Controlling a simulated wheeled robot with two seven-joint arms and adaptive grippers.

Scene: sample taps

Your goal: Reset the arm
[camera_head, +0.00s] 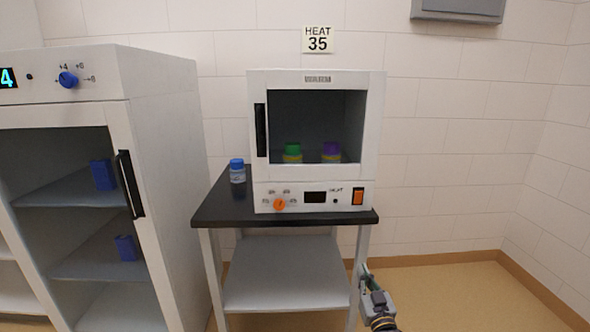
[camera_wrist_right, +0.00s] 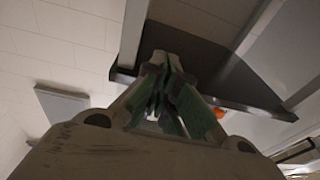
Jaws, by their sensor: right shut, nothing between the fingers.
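My right gripper (camera_head: 366,272) is at the lower middle-right of the head view, in front of the right front leg of the small table. It is shut and empty. In the right wrist view its fingers (camera_wrist_right: 162,75) come together, with the dark table top (camera_wrist_right: 205,65) behind them. My left gripper is in neither view.
A white heater (camera_head: 262,185) stands on the black-topped table (camera_head: 225,212), with green-capped (camera_head: 292,150) and purple-capped (camera_head: 331,150) jars behind its window. A blue-capped jar (camera_head: 237,171) stands left of it. A white cabinet (camera_head: 165,150) is at left. Floor (camera_head: 460,290) at right is clear.

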